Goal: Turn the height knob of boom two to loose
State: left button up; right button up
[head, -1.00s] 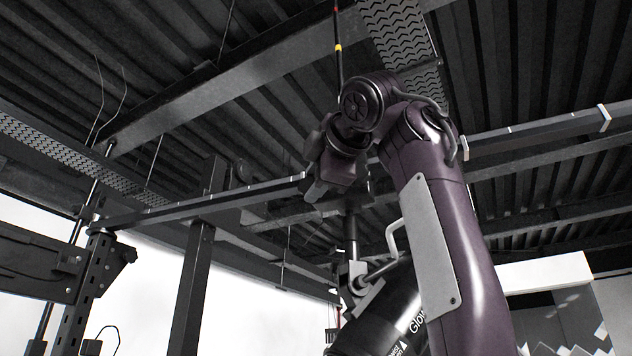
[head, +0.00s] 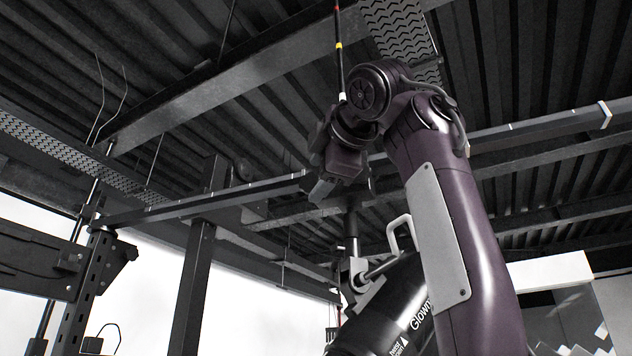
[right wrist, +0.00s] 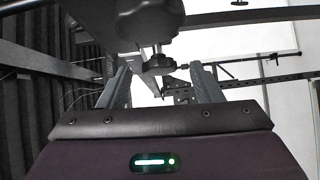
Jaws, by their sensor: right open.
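In the head view my right gripper (head: 322,190) is raised beside the boom's long dark bar (head: 210,203), near the dark upright post (head: 352,228). In the right wrist view my right gripper (right wrist: 160,75) is open, with one finger on each side and nothing clasped between them. A large dark lobed knob (right wrist: 150,14) fills the top of that view, close to the camera. A short stem runs from it to a smaller dark fitting (right wrist: 157,64) seen between the fingers. I cannot tell which of these is the height knob. In the head view my arm hides that area. My left gripper is not in view.
A dark column (head: 192,285) and a slotted rack (head: 85,285) stand at the left. Ceiling beams and a thin vertical rod (head: 339,55) are close above.

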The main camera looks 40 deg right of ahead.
jog(key=b+v, duration=0.1)
jog(key=v, duration=0.5)
jog(key=shift+s+a, duration=0.2)
jog(key=shift+w+d, duration=0.1)
jog(key=shift+w, duration=0.05)
